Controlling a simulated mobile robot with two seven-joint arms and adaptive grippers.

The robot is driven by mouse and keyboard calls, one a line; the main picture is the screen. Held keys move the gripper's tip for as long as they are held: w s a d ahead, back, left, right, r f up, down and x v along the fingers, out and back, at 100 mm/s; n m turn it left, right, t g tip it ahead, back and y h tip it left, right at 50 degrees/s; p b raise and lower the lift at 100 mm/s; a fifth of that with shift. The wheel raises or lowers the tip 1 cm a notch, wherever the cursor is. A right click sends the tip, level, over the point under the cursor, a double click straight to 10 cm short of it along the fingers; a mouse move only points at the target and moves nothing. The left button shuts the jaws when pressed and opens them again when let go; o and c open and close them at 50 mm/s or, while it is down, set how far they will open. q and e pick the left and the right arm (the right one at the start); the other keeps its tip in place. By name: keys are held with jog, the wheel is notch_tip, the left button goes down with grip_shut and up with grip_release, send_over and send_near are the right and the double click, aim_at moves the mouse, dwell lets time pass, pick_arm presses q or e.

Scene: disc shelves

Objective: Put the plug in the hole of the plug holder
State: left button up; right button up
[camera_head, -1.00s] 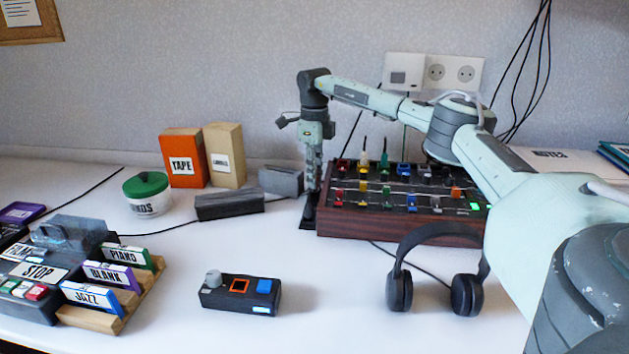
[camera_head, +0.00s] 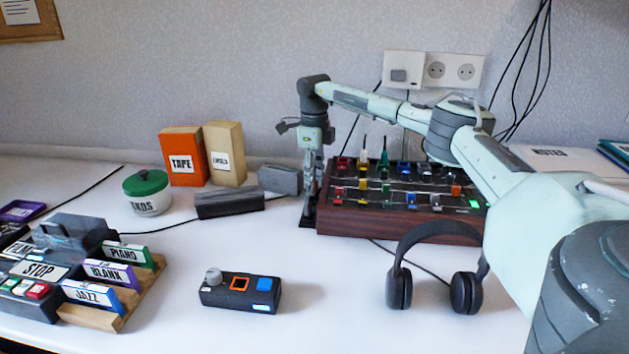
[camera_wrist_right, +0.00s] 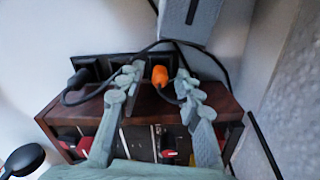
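The black plug holder (camera_wrist_right: 119,65) runs along the end of the wooden mixer in the right wrist view, with several square sockets. A dark plug (camera_wrist_right: 79,79) with a black cable is at its left socket. An orange plug (camera_wrist_right: 159,75) with a cable is at the right-hand square; I cannot tell how deep it sits. My right gripper (camera_wrist_right: 158,75) is open, with its fingertips on either side of the orange plug and gaps showing. In the head view the right gripper (camera_head: 312,180) points down over the holder (camera_head: 308,217), hiding the plugs. My left gripper is out of view.
The mixer (camera_head: 345,224) stands right of the holder, with headphones (camera_head: 465,293) in front. Grey blocks (camera_head: 228,203), a jar (camera_head: 147,193) and boxes (camera_head: 182,158) stand left. A small control box (camera_head: 238,292) is in front. Loose cables lie near the holder.

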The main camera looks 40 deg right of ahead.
jog(key=shift+r, duration=0.4)
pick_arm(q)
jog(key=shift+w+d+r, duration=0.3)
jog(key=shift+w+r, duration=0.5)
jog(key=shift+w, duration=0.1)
pick_arm(e)
notch_tip(320, 180, up, 11)
jog(key=shift+r, duration=0.2)
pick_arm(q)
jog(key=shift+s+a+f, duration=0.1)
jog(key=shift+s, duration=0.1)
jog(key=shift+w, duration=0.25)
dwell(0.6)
